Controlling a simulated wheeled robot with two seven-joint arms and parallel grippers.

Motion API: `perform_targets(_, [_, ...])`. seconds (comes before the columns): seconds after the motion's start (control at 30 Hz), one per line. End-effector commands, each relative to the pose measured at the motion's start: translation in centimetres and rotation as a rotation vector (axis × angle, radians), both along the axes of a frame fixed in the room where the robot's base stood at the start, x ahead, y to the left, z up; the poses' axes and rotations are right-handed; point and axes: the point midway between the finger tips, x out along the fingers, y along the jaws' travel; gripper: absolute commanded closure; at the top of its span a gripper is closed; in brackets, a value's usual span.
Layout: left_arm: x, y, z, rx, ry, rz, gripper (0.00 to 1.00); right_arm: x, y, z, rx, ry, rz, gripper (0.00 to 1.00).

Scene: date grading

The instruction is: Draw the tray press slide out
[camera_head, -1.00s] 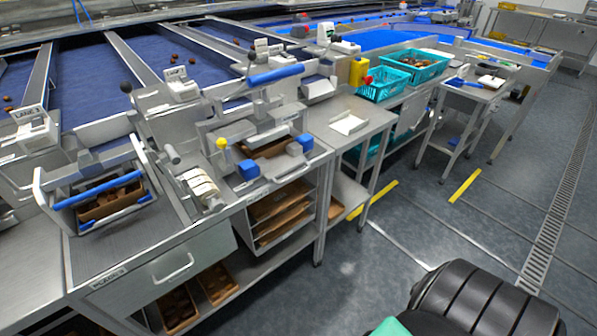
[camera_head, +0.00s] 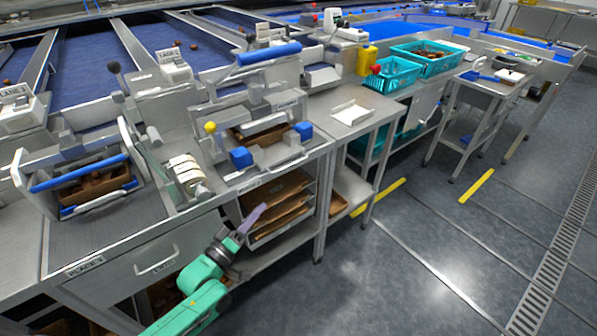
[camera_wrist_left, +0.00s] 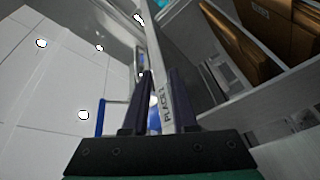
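The tray press (camera_head: 250,95) stands on the steel bench, with a long blue handle bar across its top and a yellow knob at its left. Its slide (camera_head: 270,160) sits low at the front, with a blue block at each end and a brown tray (camera_head: 258,128) behind. My left gripper (camera_head: 252,217) is below the slide, in front of the shelf of brown trays, apart from the slide. In the left wrist view its dark fingers (camera_wrist_left: 162,88) stand apart with nothing held between them. My right gripper is not in view.
Brown trays (camera_head: 273,199) fill the shelf under the press. A drawer (camera_head: 163,262) is left of it. A framed box with a blue bar (camera_head: 80,172) stands on the bench at left.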

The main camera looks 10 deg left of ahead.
Motion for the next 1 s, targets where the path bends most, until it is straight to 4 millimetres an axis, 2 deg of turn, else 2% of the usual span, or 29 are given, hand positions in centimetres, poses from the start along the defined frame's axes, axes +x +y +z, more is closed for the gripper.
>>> perform_targets(0.03, [0.0, -0.8, 1.9, -0.063, -0.037, -0.028, 0.74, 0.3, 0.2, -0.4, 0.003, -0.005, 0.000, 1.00])
perform_targets(0.13, [0.3, -1.5, 4.1, -0.126, -0.070, -0.048, 0.74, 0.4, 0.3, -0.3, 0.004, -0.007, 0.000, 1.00])
perform_targets(0.27, [2.2, -2.3, 4.8, -0.126, -0.073, -0.048, 0.74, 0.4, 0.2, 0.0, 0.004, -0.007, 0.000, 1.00])
perform_targets(0.6, [10.4, -5.4, 6.6, -0.122, -0.072, -0.046, 0.74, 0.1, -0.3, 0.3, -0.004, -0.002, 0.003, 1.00])
perform_targets(0.7, [12.1, -6.0, 6.8, -0.120, -0.070, -0.046, 0.74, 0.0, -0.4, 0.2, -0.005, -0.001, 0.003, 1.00])
perform_targets(0.83, [13.1, -6.4, 7.0, -0.120, -0.069, -0.046, 0.74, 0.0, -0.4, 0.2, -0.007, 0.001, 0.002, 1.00])
perform_targets(1.0, [13.2, -6.4, 7.0, -0.119, -0.067, -0.046, 0.74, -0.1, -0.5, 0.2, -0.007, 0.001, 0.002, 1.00])
